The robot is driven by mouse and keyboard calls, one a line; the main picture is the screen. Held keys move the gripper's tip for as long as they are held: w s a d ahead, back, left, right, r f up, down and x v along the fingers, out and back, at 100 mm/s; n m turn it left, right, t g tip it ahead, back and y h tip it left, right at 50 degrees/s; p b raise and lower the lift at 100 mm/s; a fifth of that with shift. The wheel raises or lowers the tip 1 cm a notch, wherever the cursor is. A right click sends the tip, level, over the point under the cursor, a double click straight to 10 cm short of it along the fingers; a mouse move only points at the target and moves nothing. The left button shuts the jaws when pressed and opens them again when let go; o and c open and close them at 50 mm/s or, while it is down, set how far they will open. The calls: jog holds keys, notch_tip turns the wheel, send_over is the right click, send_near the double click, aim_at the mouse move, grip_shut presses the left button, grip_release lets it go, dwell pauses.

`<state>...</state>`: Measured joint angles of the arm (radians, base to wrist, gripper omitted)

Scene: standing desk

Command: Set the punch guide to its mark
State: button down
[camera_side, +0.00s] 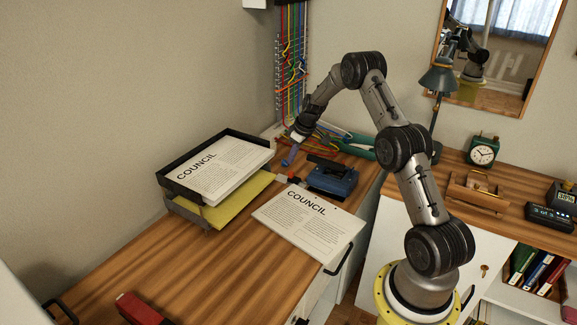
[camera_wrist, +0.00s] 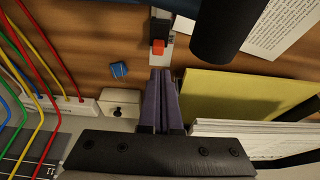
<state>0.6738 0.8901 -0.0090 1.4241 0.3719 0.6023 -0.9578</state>
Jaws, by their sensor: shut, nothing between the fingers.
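The blue hole punch (camera_side: 332,182) stands on the desk beside the printed sheets. Its pale guide strip (camera_wrist: 160,22) sticks out at its left, with an orange-red slider (camera_wrist: 158,47) on it. My gripper (camera_side: 287,162) is shut and empty, pointing down just behind the guide's end. In the wrist view its purple fingers (camera_wrist: 160,72) are together, in line with the strip and just below the slider. I cannot make out the mark or tell whether the fingertips touch the guide.
A black paper tray (camera_side: 178,186) with papers and a yellow sheet stands at the left. Loose "COUNCIL" sheets (camera_side: 305,230) lie in front of the punch. Coloured cables (camera_wrist: 40,60), a small blue block (camera_wrist: 119,70) and a white box (camera_wrist: 119,102) are near my gripper.

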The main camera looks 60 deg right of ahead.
aim_at(291, 172)
jog(key=c, duration=1.6)
grip_release()
jog(key=v, duration=0.3)
jog(key=shift+s+r, duration=0.15)
jog(key=shift+r, duration=0.2)
jog(key=c, duration=1.3)
grip_release()
jog(key=shift+s+r, duration=0.1)
jog(key=shift+r, duration=0.1)
jog(key=shift+c, duration=0.2)
jog(key=shift+o, duration=1.2)
jog(key=shift+s+a+r, duration=0.15)
jog(key=shift+s+a, duration=0.1)
jog(key=o, duration=0.3)
jog(key=r+g, duration=0.2)
jog(key=w+d+r+g, duration=0.1)
jog(key=r, duration=0.1)
jog(key=shift+d+g, duration=0.1)
jog(key=shift+g, duration=0.2)
jog(key=shift+o, duration=0.2)
jog(key=f, duration=0.4)
jog(key=w+f, duration=0.1)
jog(key=f, duration=0.9)
jog(key=shift+w+f, duration=0.15)
jog(key=shift+w, duration=0.15)
grip_shut()
